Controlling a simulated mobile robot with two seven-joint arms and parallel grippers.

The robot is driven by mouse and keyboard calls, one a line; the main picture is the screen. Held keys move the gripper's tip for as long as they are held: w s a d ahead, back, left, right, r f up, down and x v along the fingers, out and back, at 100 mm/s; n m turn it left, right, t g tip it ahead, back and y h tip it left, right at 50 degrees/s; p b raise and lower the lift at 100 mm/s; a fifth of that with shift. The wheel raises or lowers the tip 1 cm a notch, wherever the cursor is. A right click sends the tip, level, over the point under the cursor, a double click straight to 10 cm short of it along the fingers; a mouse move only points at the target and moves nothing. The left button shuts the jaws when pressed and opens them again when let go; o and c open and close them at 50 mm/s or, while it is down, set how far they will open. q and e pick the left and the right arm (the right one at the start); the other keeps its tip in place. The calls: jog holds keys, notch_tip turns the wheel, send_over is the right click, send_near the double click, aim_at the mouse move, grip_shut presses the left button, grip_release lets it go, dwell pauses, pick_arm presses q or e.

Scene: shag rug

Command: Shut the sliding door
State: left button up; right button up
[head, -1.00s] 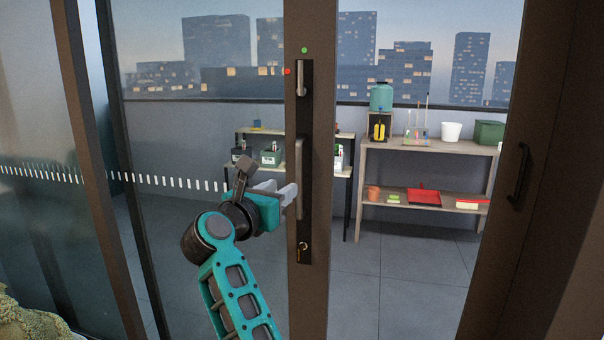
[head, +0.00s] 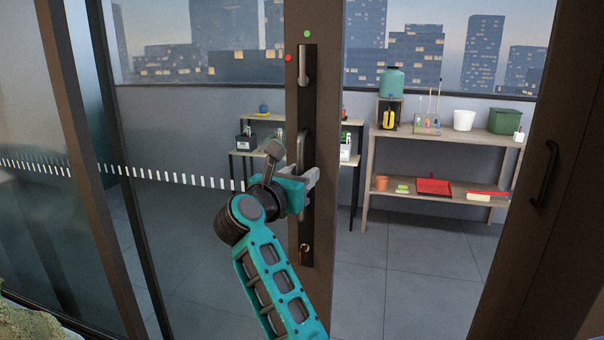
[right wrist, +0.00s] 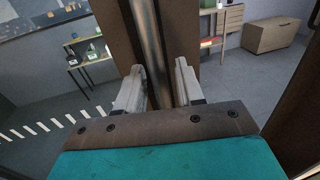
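The sliding door has a dark brown upright edge post (head: 325,225) with a glass panel (head: 170,215) to its left. A gap stands open between this post and the brown frame on the right. A vertical bar handle (head: 303,143) is on the post; it also shows in the right wrist view (right wrist: 150,40). My right gripper (head: 312,180) is at the lower part of the handle. In the right wrist view its fingers (right wrist: 161,88) stand apart on either side of the bar, with a visible space beside the right finger. My left gripper is not in view.
Another dark handle (head: 547,175) is on the right-hand frame (head: 545,240). Beyond the gap, shelves (head: 440,145) hold several items. The tiled floor (head: 410,265) in the gap looks clear.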

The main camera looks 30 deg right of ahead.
grip_shut()
dwell(0.3)
dwell(0.3)
